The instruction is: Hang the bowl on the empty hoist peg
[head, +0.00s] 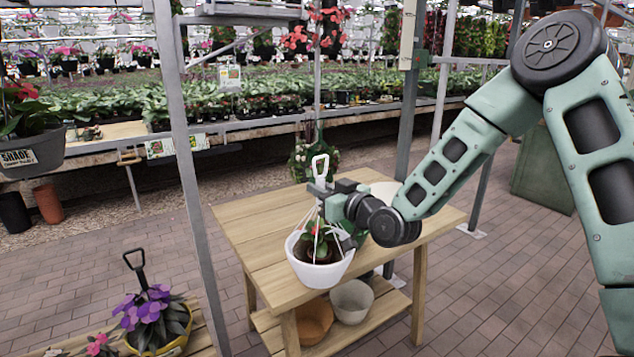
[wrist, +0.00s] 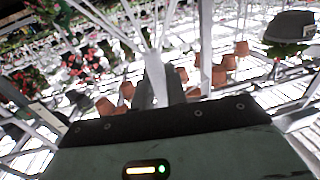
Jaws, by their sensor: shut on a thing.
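The white bowl (head: 320,272) holds a small green plant with red on it and has thin white hanger strands that rise to a white loop at the top. My gripper (head: 322,192) is shut on the hanger just below that loop. The bowl hangs upright below the gripper, in front of or over the near left part of the wooden table; I cannot tell its exact clearance. In the wrist view my gripper (wrist: 158,92) closes on the pale hanger stem (wrist: 154,68), with strands fanning upward. I cannot single out the empty hoist peg in either view.
The wooden table (head: 245,222) has a lower shelf with an orange pot (head: 312,318) and a pale pot (head: 352,301). A grey metal post (head: 187,170) stands left of it. A yellow planter with purple flowers (head: 160,343) sits lower left. A grey hanging planter (head: 32,152) is far left.

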